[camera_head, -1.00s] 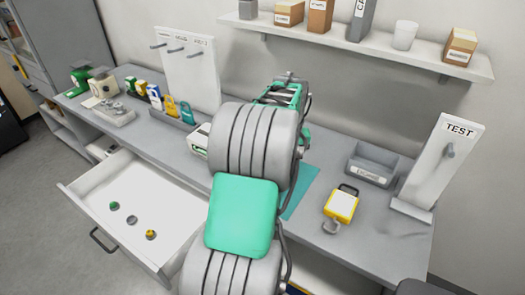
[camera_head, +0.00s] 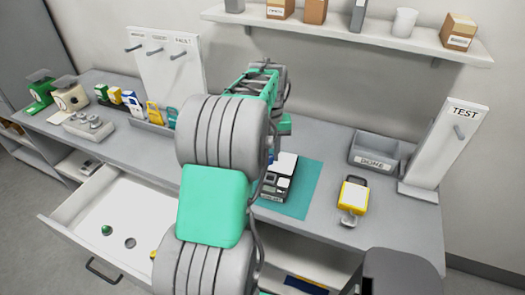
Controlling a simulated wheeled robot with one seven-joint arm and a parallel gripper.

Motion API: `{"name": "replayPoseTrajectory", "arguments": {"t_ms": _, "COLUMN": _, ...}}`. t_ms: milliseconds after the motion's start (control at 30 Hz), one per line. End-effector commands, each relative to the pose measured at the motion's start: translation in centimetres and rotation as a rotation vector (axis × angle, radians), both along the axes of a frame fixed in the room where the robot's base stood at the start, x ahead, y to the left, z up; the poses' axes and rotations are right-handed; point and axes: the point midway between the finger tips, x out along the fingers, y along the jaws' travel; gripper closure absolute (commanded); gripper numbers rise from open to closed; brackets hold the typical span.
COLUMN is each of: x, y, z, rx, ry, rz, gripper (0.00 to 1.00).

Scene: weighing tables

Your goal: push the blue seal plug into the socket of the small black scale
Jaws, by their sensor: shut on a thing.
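The small black scale (camera_head: 274,188) stands on the teal mat (camera_head: 300,198), just right of my arm. It has a white top plate, and my arm covers part of its left side. I cannot make out its socket. My arm rises through the middle of the view, and its far end is above and behind the scale. My gripper's fingers are hidden behind the arm links. The blue seal plug does not show in this view.
The open drawer (camera_head: 72,210) at the left holds a green plug (camera_head: 106,231), a grey one (camera_head: 130,243) and a partly hidden yellow one. A yellow padlock-like tag (camera_head: 353,196), a grey bin (camera_head: 378,158) and the TEST stand (camera_head: 452,145) are at the right.

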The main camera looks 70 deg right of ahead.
Motion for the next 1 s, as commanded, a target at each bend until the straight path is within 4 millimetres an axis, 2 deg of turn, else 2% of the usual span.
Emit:
{"name": "replayPoseTrajectory", "arguments": {"t_ms": 500, "x": 0.0, "y": 0.1, "z": -5.3, "rx": 0.001, "ry": 0.0, "rz": 0.0, "gripper": 1.0}}
{"name": "replayPoseTrajectory", "arguments": {"t_ms": 1000, "x": 0.0, "y": 0.0, "z": -5.5, "rx": 0.0, "ry": 0.0, "rz": 0.0, "gripper": 1.0}}
